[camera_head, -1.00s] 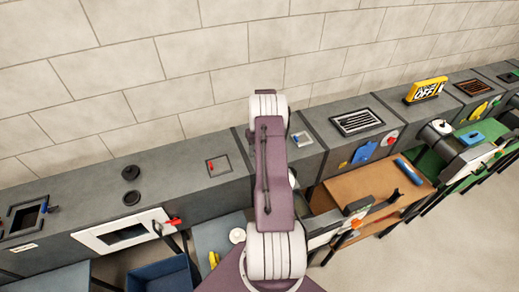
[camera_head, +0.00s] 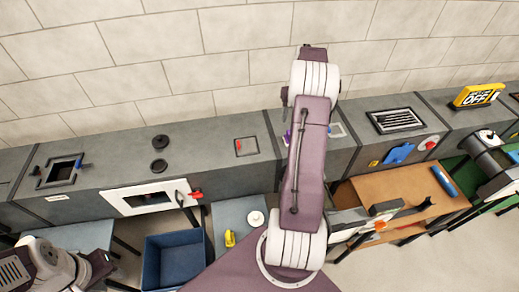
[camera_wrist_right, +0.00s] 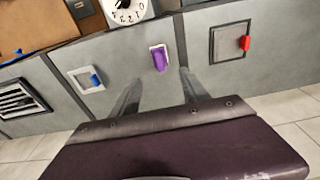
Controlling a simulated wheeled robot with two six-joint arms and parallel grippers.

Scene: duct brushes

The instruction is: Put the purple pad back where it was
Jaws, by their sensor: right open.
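The purple pad (camera_wrist_right: 160,57) shows in the right wrist view on a small white backing on the grey duct's top. A bit of it shows in the head view (camera_head: 287,136), left of my right arm, which covers the rest. My right gripper (camera_wrist_right: 159,77) is open and empty. Its two fingers point toward the pad, which appears between and beyond the fingertips; I see no contact. In the head view its jaws are hidden by the arm. My left gripper (camera_head: 99,266) is at the lower left, away from the pad; its jaws are unclear.
Near the pad are a red-handled square hatch (camera_wrist_right: 229,42) and a white frame with a blue latch (camera_wrist_right: 88,80). A white dial (camera_wrist_right: 126,11) is close by. In the head view a blue bin (camera_head: 172,262) stands below the duct, beside a small table (camera_head: 232,215).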

